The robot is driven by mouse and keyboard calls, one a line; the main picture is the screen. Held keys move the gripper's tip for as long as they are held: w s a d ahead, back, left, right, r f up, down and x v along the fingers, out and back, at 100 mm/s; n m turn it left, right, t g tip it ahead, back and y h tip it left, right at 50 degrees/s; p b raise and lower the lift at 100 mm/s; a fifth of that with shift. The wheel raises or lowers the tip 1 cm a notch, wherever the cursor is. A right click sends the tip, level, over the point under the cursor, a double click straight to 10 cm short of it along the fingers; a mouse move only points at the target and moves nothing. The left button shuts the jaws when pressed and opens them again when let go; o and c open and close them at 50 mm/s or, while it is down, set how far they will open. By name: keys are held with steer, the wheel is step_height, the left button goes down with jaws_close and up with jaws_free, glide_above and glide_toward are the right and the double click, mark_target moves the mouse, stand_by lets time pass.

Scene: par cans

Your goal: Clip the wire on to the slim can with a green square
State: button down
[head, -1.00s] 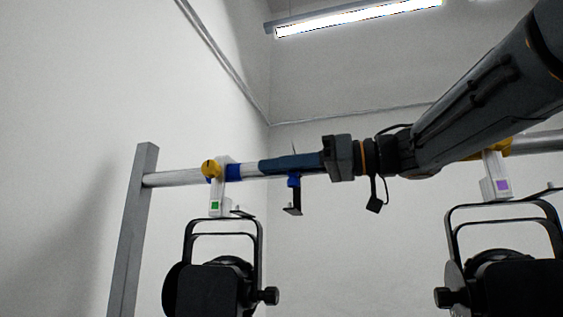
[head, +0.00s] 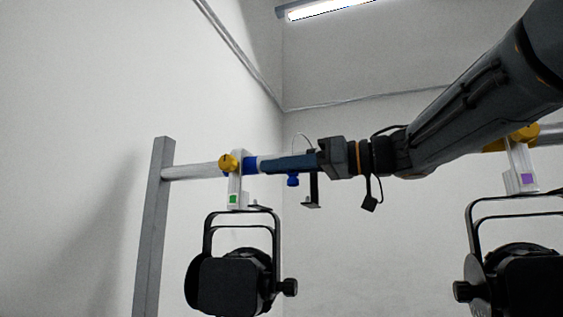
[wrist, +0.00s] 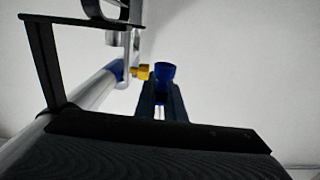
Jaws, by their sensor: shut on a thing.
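The slim can with the green square (head: 234,199) hangs by its black yoke (head: 207,238) and white clamp from the pipe (head: 191,171), at the left in the head view. The clamp's yellow knob (head: 228,162) also shows in the wrist view (wrist: 141,72). My gripper (head: 266,164) lies along the pipe just right of the clamp. It is shut on the wire, whose thin loop (head: 303,136) arches above the fingers. A blue knob (head: 293,180) hangs under them and appears at the finger ends (wrist: 160,100) in the wrist view (wrist: 165,72). The grasp itself is mostly hidden.
Another can, with a purple square (head: 527,180), hangs at the right below my arm. A blue band (head: 250,166) is on the pipe by the clamp. A grey post (head: 154,230) stands at the left. The space between the cans is free.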

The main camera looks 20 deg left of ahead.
steer(key=w+a+p, duration=0.1)
steer(key=a+p, duration=0.1)
steer(key=a, duration=0.1)
steer(key=w+a+p, duration=0.2)
steer(key=a, duration=0.1)
steer(key=w+a+p, duration=0.2)
steer(key=a+p, duration=0.1)
steer(key=shift+r, duration=0.2)
stand_by(1.3)
steer(key=shift+a+r, duration=0.1)
steer(key=shift+r, duration=0.05)
steer(key=shift+a, duration=0.25)
steer(key=shift+p, duration=0.75)
stand_by(0.4)
steer(key=shift+w+a+f+p, duration=0.15)
steer(key=shift+a+f+p, duration=0.05)
steer(key=shift+f+p, duration=0.15)
stand_by(0.7)
